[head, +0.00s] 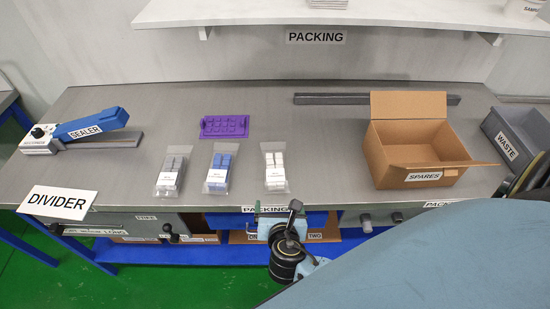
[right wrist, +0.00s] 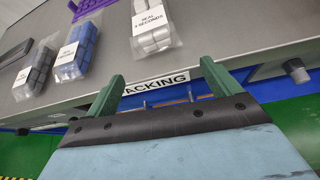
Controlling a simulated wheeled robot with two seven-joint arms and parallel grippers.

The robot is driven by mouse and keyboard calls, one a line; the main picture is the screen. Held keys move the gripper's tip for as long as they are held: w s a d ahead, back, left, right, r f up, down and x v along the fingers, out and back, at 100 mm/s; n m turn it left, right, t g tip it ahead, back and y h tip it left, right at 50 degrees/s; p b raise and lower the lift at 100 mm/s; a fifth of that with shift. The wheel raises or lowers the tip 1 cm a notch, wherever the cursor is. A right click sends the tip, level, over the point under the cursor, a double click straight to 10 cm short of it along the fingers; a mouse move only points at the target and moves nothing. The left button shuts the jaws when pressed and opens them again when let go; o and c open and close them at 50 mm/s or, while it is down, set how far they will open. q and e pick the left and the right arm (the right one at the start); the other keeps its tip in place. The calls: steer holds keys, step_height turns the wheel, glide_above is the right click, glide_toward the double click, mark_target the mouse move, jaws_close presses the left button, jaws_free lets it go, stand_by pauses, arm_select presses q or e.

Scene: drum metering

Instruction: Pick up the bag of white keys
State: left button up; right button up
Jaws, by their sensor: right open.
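The bag of white keys (head: 275,168) is a clear bag with white blocks and a label, lying on the grey bench near its front edge. It also shows at the top of the right wrist view (right wrist: 153,25), where its label reads about sealing for seconds. My right gripper (head: 276,209) is in front of the bench edge, just on the near side of the bag and apart from it. In the right wrist view its two green fingers (right wrist: 162,84) are spread with nothing between them. My left gripper is not in view.
A bag of blue keys (head: 220,169) and a bag of grey keys (head: 172,172) lie to the left. A purple tray (head: 224,126) is behind them. An open spares box (head: 412,150) and a waste bin (head: 512,140) stand right. A sealer (head: 90,126) is at left.

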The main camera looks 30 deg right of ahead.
steer(key=n, duration=0.1)
glide_toward(275, 169)
steer(key=w+f, duration=0.1)
steer(key=w+d+f, duration=0.1)
steer(key=shift+w+t+h, duration=0.3)
steer(key=shift+t+h, duration=0.1)
steer(key=shift+x, duration=0.95)
steer(key=b+x, duration=0.1)
steer(key=x, duration=0.3)
steer(key=shift+d+f, duration=0.15)
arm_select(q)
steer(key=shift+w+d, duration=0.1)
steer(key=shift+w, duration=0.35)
arm_select(e)
steer(key=c, duration=1.2)
